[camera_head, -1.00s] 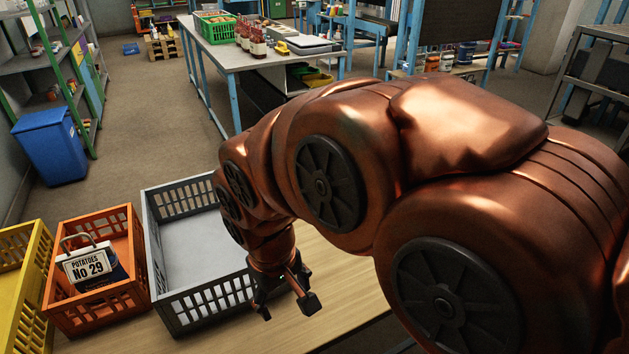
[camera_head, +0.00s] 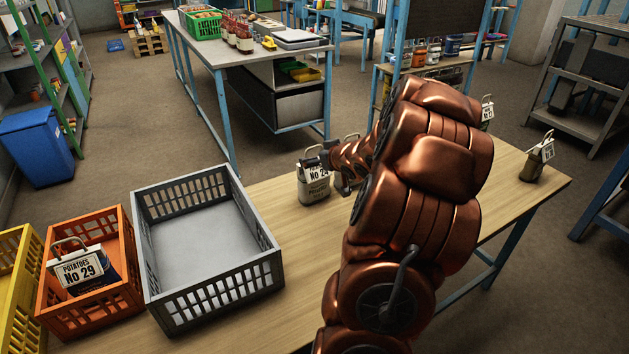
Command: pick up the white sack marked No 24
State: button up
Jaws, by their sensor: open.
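The white sack marked No 24 (camera_head: 314,187) stands upright on the wooden table, left of my arm, with a loop handle on top and its label facing me. My gripper (camera_head: 332,171) is open at the sack's upper right. One dark finger overlaps the label's edge in the picture. I cannot tell whether it touches the sack, and my arm hides part of the gripper.
An empty grey crate (camera_head: 275,253) stands on the table (camera_head: 300,239) to the left. An orange crate (camera_head: 127,240) holds a sack marked No 29 (camera_head: 82,272); a yellow crate (camera_head: 20,290) is beside it. Another sack (camera_head: 535,165) stands at the right; one is partly behind my arm (camera_head: 486,113).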

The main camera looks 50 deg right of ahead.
jog(key=s+d+t, duration=0.1)
jog(key=d, duration=0.1)
jog(key=p, duration=0.1)
send_over(316, 169)
jog(key=shift+s+f+y, duration=0.1)
jog(key=shift+f+y, duration=0.2)
jog(key=shift+f, duration=1)
jog(key=shift+p+x, duration=0.35)
jog(key=shift+x, duration=0.5)
jog(key=shift+d, duration=0.1)
grip_shut()
jog(key=shift+r, duration=0.1)
